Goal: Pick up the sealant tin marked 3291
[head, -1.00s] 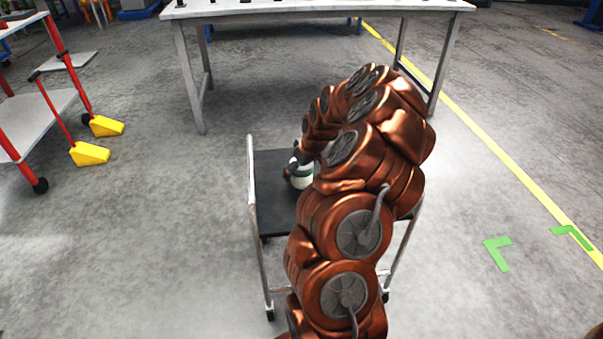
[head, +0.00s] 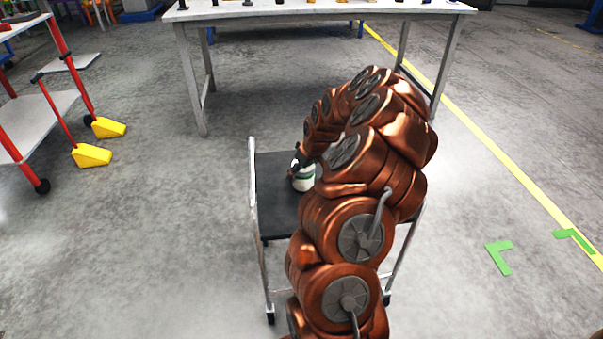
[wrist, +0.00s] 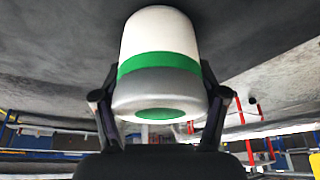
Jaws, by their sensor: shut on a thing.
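A white tin with a green band (head: 304,181) stands on the dark top of a small cart (head: 275,210), partly behind my arm in the head view. The wrist view shows the tin (wrist: 158,40) close up, with a grey end bearing a green disc towards the camera. No number can be read on it. My gripper (wrist: 162,105) has one dark finger on each side of the tin and is shut on it. In the head view my gripper (head: 296,165) is small and dark at the tin's upper left. The tin appears to touch the cart's dark surface.
The cart has a pale upright rail (head: 252,190) on its left. A long table (head: 320,10) with several small items stands behind. A red-framed trolley (head: 55,110) with yellow pieces is at the left. Open floor lies between them.

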